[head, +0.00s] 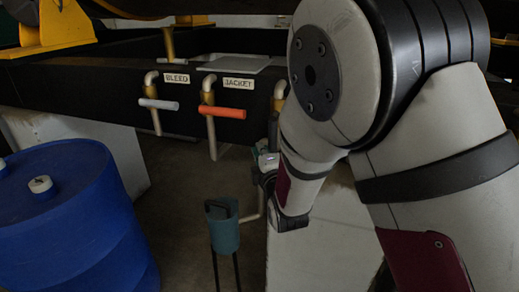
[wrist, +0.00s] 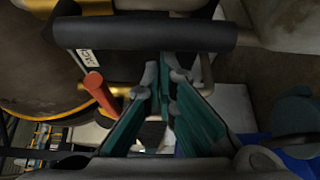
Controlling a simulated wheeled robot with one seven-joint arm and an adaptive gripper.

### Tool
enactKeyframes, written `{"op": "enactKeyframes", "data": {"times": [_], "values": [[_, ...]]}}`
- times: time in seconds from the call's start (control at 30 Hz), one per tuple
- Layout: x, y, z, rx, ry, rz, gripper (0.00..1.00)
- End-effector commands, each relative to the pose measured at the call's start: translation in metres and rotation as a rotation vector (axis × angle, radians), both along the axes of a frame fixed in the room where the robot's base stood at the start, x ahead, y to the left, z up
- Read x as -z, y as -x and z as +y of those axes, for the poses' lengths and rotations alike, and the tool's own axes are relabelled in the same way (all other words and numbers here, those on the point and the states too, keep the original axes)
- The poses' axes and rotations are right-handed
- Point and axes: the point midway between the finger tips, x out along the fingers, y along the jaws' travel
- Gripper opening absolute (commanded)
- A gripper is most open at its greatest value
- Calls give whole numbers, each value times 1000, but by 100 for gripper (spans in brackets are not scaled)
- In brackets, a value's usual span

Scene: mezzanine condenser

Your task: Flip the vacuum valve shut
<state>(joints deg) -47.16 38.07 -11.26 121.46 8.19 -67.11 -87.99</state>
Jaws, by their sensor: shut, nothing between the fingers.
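Two labelled valves show in the head view: BLEED with a pale grey handle (head: 158,104) and JACKET with an orange handle (head: 222,112). A brass fitting (head: 279,90) to their right is mostly hidden behind my arm; no VACUUM label is readable. In the wrist view a thick dark bar (wrist: 145,33) crosses beyond my fingertips; I cannot tell whether it is the vacuum valve's handle. The orange handle (wrist: 101,94) is left of the fingers there. My gripper (wrist: 165,70) is shut and empty, below the bar in the picture; contact cannot be told. In the head view it is mostly hidden by my arm.
A blue drum (head: 70,225) stands at the left. A teal container on dark legs (head: 223,228) stands below the valves. A dark beam (head: 90,75) carries the labels, and yellow brackets (head: 60,22) sit above it. Some floor shows between drum and teal container.

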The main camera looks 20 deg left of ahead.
Motion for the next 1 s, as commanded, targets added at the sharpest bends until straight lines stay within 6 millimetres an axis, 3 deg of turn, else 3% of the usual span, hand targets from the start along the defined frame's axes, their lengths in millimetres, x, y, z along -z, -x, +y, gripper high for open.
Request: {"op": "enactKeyframes", "data": {"times": [0.57, 1.0], "values": [[1, 0, -11, 2, 113, 1, 0], [-4, 2, -40, 3, 451, 0, 0]]}}
